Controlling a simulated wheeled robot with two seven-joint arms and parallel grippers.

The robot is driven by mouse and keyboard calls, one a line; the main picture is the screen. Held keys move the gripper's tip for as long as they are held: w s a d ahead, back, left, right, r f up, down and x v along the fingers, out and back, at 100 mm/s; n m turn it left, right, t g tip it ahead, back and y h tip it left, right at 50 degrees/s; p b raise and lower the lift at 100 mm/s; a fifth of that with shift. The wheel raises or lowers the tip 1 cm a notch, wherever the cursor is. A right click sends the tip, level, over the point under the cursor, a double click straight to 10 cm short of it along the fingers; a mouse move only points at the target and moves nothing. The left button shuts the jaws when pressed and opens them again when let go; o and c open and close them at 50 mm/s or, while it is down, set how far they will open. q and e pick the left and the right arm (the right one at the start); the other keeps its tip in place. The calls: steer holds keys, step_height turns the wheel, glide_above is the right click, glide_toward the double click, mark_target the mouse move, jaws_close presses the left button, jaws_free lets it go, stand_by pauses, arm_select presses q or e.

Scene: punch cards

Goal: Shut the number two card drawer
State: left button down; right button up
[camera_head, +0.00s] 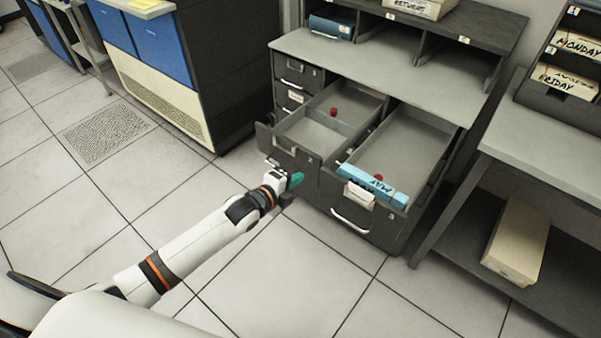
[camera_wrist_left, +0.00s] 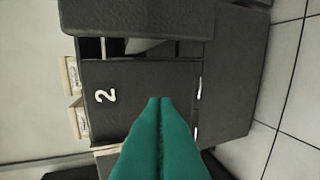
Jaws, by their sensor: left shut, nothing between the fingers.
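The number two card drawer (camera_head: 310,160) is the left of two open drawers in a dark grey cabinet. It is pulled out, with a small 2 on its dark front, and its tray looks empty apart from a red knob (camera_head: 334,112). In the left wrist view the drawer front (camera_wrist_left: 135,80) shows a white 2 lying sideways. My left gripper (camera_head: 295,180) is shut and empty, low in front of this drawer. Its teal fingertips (camera_wrist_left: 160,100) point at the front; whether they touch it I cannot tell. My right gripper is not in view.
The right drawer (camera_head: 350,215) is also open and holds a blue box (camera_head: 372,186) near its front. A grey side table (camera_head: 540,150) stands at the right, with a cream box (camera_head: 516,240) on its lower shelf. The tiled floor before the cabinet is clear.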

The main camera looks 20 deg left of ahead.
arm_select(q)
steer(key=shift+w+d, duration=0.3)
steer(key=shift+w, duration=0.55)
steer(key=shift+w+d, duration=0.1)
steer(key=shift+w, duration=0.1)
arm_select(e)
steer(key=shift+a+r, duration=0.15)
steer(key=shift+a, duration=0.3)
